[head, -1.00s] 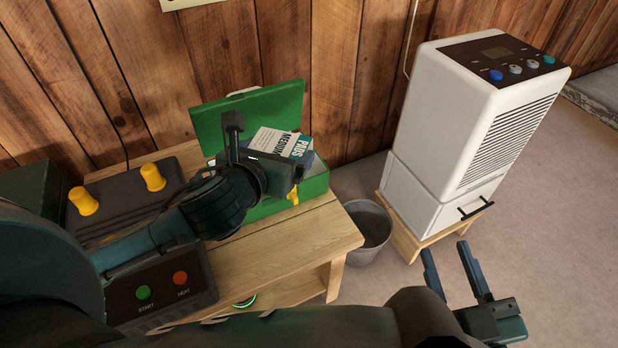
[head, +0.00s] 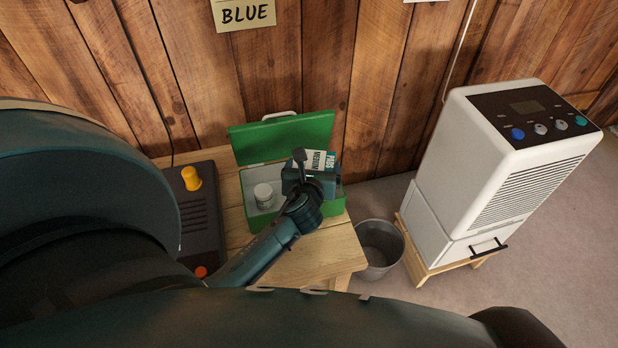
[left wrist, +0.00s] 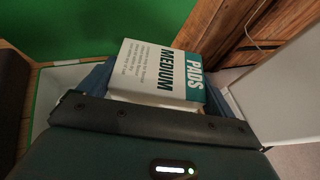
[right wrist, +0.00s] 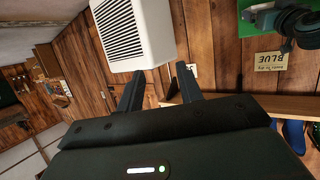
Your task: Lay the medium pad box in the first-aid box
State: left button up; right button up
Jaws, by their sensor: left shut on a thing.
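The medium pad box (head: 318,163) is white and teal, marked PADS MEDIUM. My left gripper (head: 312,176) is shut on it, over the right part of the open green first-aid box (head: 250,157). In the left wrist view the pad box (left wrist: 160,72) sits between the fingers of my gripper (left wrist: 155,92), with the green lid behind it. Whether its underside touches the first-aid box floor is hidden. A white-lidded jar (head: 264,195) stands in the left part of the first-aid box. My right gripper (right wrist: 160,88) is open and empty in the right wrist view, with its fingers apart.
A grey bucket (head: 380,248) stands right of the table. A white appliance (head: 490,170) stands farther right on a wooden stand.

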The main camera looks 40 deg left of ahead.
pick_arm(q)
notch_tip(320, 180, down, 7)
jog(key=b, duration=0.3)
jog(key=o, duration=0.7)
jog(key=shift+r, duration=0.1)
pick_arm(e)
jog(key=shift+w+a+f+n+t+y, duration=0.2)
jog(key=shift+w+a+f+n+t, duration=0.1)
jog(key=shift+f, duration=0.25)
jog(key=shift+w+a+f+n+t+y, duration=0.2)
jog(key=shift+w+f+n, duration=0.1)
jog(key=shift+f, duration=0.2)
